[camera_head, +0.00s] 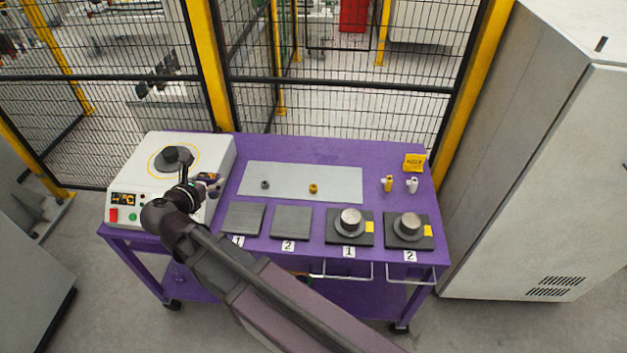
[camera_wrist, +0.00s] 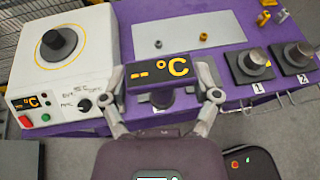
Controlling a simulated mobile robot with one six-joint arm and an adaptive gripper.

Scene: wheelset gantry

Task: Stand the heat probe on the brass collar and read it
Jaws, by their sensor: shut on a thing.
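My gripper (camera_wrist: 168,94) is shut on the heat probe (camera_wrist: 158,72), a dark block whose orange display reads "-- °C". In the head view my gripper (camera_head: 195,187) is in the air by the right side of the white heater, and the probe is hard to make out there. The small brass collar (camera_head: 313,188) sits on the pale grey mat, to the right of my gripper and apart from the probe; it also shows in the wrist view (camera_wrist: 204,37). A small dark grey collar (camera_head: 265,184) sits on the same mat, left of the brass one.
The white heater (camera_head: 145,180) has a dark stepped cone, a "-- °C" display and red and green buttons. Two bare dark pads (camera_head: 291,222) lie in front of the mat (camera_head: 340,183). Two pads at right bear metal cylinders (camera_head: 351,219). A mesh fence stands behind the purple table.

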